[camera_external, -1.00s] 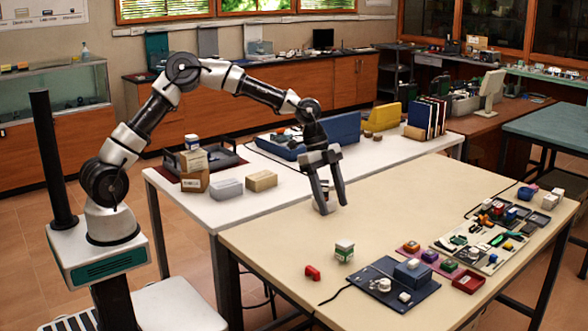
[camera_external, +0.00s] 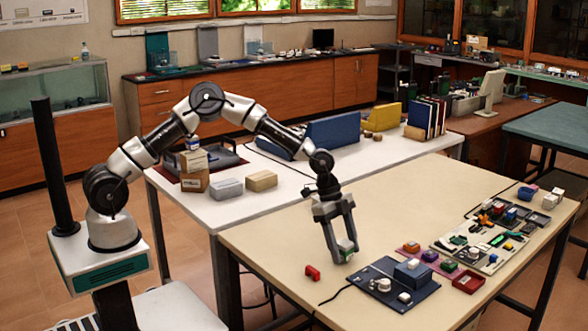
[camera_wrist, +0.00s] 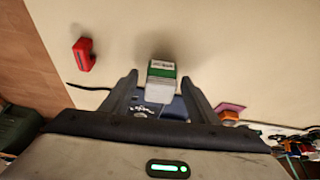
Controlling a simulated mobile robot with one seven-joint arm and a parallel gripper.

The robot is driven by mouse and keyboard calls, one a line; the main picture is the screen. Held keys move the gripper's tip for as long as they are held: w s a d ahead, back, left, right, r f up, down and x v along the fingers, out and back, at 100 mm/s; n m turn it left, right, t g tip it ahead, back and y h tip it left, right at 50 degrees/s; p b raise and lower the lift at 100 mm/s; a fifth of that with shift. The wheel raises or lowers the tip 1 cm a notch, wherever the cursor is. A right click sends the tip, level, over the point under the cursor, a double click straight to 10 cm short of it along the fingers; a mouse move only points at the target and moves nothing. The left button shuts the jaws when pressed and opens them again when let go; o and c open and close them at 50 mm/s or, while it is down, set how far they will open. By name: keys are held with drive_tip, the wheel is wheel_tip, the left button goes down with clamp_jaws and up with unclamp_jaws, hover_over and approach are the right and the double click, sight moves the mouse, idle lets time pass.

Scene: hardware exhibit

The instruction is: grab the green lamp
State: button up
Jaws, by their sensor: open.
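A small green-and-white block (camera_external: 347,246), the likely green lamp, stands on the beige table (camera_external: 270,235). In the wrist view the block (camera_wrist: 162,70) shows a white-and-green upper part with print and a pale lower face. My gripper (camera_external: 344,254) points down at it with its fingers apart. In the wrist view my gripper (camera_wrist: 159,78) has one finger on each side of the block, with a gap visible at both sides. I cannot tell whether the fingertips reach low enough to span it. The fingers partly hide the block in the external view.
A red piece (camera_external: 312,272) lies just left of the block. A dark blue board (camera_external: 415,292) with a blue box and white knobs is close on the right. Coloured modules and a tool tray (camera_external: 478,262) lie farther right. The table behind the gripper is clear.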

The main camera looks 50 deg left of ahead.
drive_tip(key=shift+d+f, duration=0.1)
drive_tip(key=shift+f, duration=0.1)
drive_tip(key=shift+c, duration=0.5)
drive_tip(key=c, duration=1.1)
drive_tip(key=shift+o, duration=0.2)
drive_tip(key=shift+r, duration=0.2)
